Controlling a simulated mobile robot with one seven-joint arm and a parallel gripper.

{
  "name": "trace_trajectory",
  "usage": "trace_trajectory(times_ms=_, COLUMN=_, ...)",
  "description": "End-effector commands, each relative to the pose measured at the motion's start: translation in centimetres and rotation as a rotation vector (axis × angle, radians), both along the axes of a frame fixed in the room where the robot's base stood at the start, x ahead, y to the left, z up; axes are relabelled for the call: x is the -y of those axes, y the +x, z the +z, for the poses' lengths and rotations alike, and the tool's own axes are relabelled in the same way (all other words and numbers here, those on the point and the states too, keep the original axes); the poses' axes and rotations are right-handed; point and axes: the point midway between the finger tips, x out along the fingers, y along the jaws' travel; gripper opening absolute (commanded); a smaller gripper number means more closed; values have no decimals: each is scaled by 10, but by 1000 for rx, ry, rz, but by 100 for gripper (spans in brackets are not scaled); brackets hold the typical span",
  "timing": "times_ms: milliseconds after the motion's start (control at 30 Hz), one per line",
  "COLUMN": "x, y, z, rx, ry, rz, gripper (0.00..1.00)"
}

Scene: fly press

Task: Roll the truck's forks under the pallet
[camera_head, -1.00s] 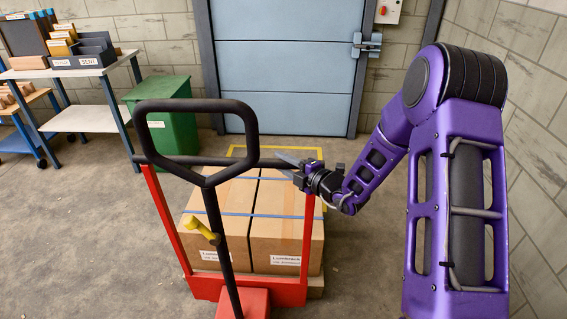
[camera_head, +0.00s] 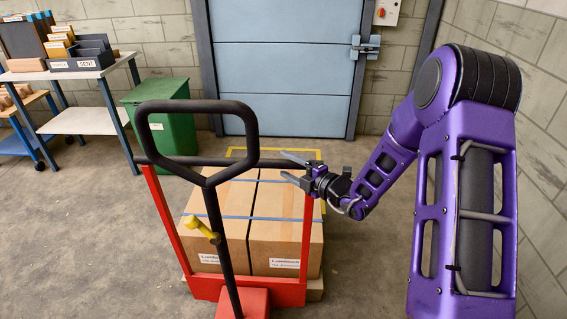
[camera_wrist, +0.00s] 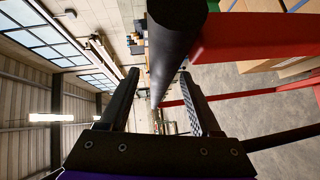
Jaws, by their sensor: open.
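The truck has a red frame (camera_head: 165,220), a black crossbar and a black looped tiller handle (camera_head: 215,190) with a yellow lever. It stands at the near side of the pallet (camera_head: 315,289), which shows only at its right edge. Two strapped cardboard boxes (camera_head: 278,235) sit on the pallet. The forks are hidden behind the truck's red base. My gripper (camera_head: 286,165) is open at the right end of the crossbar. In the wrist view the black bar (camera_wrist: 165,60) runs between the open fingers; I see no grip on it.
A green bin (camera_head: 160,125) stands behind on the left, with a table of trays (camera_head: 65,72) beyond it. A blue door (camera_head: 282,70) is straight ahead. A block wall closes the right side. Yellow floor marking (camera_head: 305,152) shows behind the boxes.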

Motion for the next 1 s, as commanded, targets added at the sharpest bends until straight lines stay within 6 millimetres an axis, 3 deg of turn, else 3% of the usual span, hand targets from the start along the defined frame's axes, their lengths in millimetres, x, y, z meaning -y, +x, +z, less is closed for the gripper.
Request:
trace_trajectory(times_ms=500, x=84, y=-87, z=18, rx=0, ry=-1, rz=-5, gripper=64)
trace_trajectory(times_ms=733, x=101, y=-105, z=21, rx=1, ry=0, rz=-3, gripper=64)
trace_trajectory(times_ms=1000, x=103, y=-107, z=21, rx=1, ry=0, rz=-2, gripper=64)
